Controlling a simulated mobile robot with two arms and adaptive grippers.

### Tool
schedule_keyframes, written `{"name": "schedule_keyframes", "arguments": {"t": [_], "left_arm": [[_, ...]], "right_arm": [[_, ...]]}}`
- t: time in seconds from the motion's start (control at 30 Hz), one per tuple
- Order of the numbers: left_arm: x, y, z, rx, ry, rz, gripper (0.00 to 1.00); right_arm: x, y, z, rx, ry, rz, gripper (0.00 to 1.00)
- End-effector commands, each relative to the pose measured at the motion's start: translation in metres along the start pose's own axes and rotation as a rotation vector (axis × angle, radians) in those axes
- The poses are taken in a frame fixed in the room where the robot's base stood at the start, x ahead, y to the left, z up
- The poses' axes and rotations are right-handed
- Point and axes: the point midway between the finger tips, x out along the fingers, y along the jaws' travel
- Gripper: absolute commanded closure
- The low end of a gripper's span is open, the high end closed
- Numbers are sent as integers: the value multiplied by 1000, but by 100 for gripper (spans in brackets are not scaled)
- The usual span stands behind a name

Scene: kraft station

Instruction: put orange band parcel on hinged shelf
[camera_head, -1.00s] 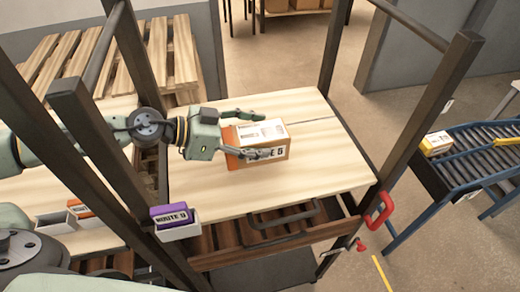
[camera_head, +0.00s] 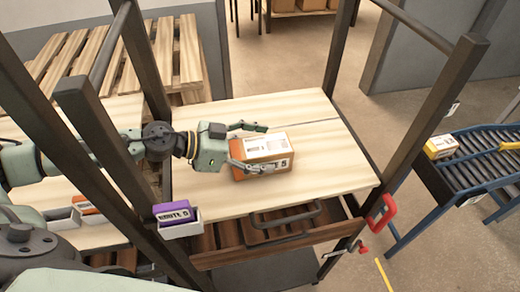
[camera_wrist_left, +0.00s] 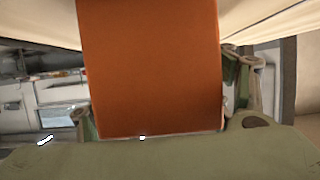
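The orange band parcel (camera_head: 264,144), a white-topped box with orange sides and a black "5" on its front, appears to rest on the light wooden hinged shelf (camera_head: 315,168). My left gripper (camera_head: 256,148) reaches in from the left with its fingers spread on both sides of the parcel. The rear finger looks slightly apart from the parcel's back edge; the front finger lies along its front face. In the left wrist view the parcel's orange side (camera_wrist_left: 150,70) fills the space between the fingers. My right gripper is out of view.
Dark metal posts (camera_head: 430,125) frame the shelf. A purple box in a white holder (camera_head: 180,218) is at the front left post. A red clamp (camera_head: 381,215) is at the front right. A roller conveyor (camera_head: 470,160) with a yellow-banded parcel (camera_head: 440,147) stands at the right.

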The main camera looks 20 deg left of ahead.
Motion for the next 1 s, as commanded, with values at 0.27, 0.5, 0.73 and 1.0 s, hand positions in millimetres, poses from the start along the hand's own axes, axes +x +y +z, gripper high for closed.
{"name": "schedule_keyframes", "arguments": {"t": [0.27,0.5,0.73,1.0], "left_arm": [[0,0,0,0,0,0,19],[-9,-1,2,-1,-2,-3,19],[-45,-2,7,-2,-6,-6,19],[-83,-1,5,1,-8,-2,19]], "right_arm": [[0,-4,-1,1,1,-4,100],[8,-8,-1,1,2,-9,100],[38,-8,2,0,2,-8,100],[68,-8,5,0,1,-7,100]]}}
